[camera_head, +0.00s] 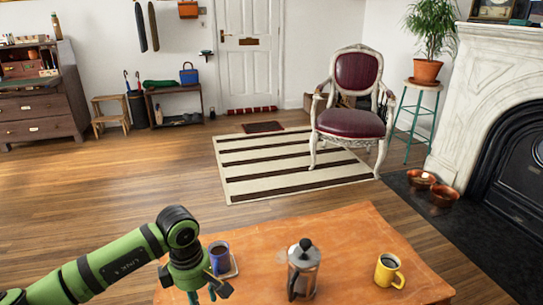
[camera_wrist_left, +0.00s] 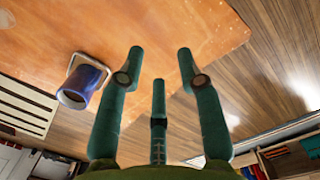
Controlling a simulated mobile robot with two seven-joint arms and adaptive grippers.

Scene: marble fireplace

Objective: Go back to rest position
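My left gripper (camera_head: 206,291) hangs over the left front part of the orange wooden table (camera_head: 345,230), with my green arm coming in from the left. In the left wrist view its teal fingers (camera_wrist_left: 160,62) are spread apart with nothing between them. A blue mug (camera_head: 219,254) with dark liquid stands on a small square coaster (camera_head: 234,264), just beside the gripper in the head view. In the left wrist view the blue mug (camera_wrist_left: 83,82) is left of the fingers, apart from them. My right gripper is in neither view.
A French press (camera_head: 303,268) stands mid-table, with a yellow mug (camera_head: 388,270) to its right. Beyond the table are a striped rug (camera_head: 280,165) and a red chair (camera_head: 350,115). The fireplace (camera_head: 480,100) stands at the right. Wooden floor at the left is open.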

